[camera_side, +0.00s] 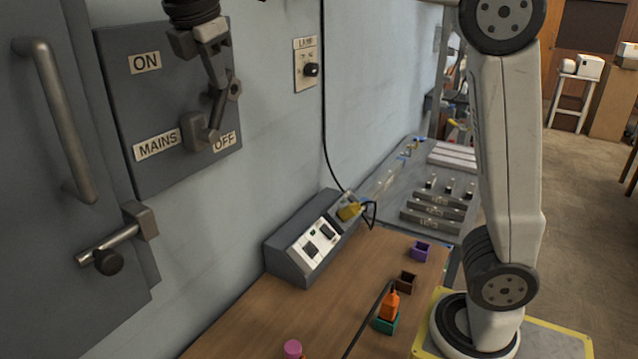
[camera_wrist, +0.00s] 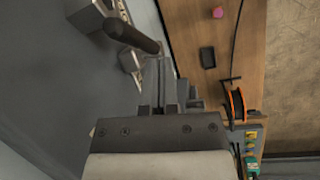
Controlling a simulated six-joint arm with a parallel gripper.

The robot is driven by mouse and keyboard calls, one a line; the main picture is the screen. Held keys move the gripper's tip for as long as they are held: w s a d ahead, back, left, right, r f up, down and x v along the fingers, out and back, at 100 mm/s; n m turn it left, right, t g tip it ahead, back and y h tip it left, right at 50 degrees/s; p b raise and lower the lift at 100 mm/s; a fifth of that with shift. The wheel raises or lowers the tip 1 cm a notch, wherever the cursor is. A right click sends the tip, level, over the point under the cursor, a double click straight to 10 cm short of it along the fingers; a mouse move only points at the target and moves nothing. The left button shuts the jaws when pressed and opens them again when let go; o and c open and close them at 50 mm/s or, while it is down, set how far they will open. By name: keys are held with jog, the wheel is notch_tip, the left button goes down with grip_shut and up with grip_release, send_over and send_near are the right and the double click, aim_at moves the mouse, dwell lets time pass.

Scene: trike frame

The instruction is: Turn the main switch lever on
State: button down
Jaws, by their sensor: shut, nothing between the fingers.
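The mains switch panel (camera_side: 185,75) is on the wall at upper left in the side view. It has an ON label (camera_side: 145,62) at the top, an OFF label (camera_side: 224,141) below and a MAINS label (camera_side: 157,146). The metal switch lever (camera_side: 212,124) is mounted beside OFF, and my gripper partly hides it. My gripper (camera_side: 222,86) reaches down from above, shut and empty, close to the lever. In the wrist view the gripper (camera_wrist: 161,64) is just beside a dark rod (camera_wrist: 132,36), apparently the lever's handle. I cannot tell whether they touch.
A cabinet door with a handle (camera_side: 55,120) and a latch (camera_side: 110,248) stands left of the panel. A lamp switch (camera_side: 307,67) is on the wall to the right. Below, the wooden table (camera_side: 245,325) holds a grey control box (camera_side: 312,240), an orange connector (camera_side: 389,305) and small coloured blocks.

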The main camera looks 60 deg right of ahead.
jog(key=s+d+f+m+t+y, duration=0.15)
jog(key=s+f+m, duration=0.3)
jog(key=f, duration=0.75)
jog(key=s+d+f+m+y, duration=0.1)
jog(key=s+d+f+m, duration=0.4)
jog(key=f, duration=0.6)
jog(key=s+f+m+y, duration=0.25)
jog(key=f+m, duration=0.35)
jog(key=f, duration=0.6)
jog(key=w+d+r+m+g+y, duration=0.1)
jog(key=w+d+r+m+y, duration=0.25)
jog(key=w+r+m, duration=0.35)
jog(key=w+d+r+m+y, duration=0.2)
jog(key=w+r+m+y, duration=0.2)
jog(key=r+m, duration=0.55)
jog(key=w+d+r+m+y, duration=0.1)
jog(key=d+r+m+y, duration=0.3)
jog(key=r, duration=1)
jog(key=d+y, duration=0.2)
jog(key=d, duration=0.2)
jog(key=shift+r, duration=0.4)
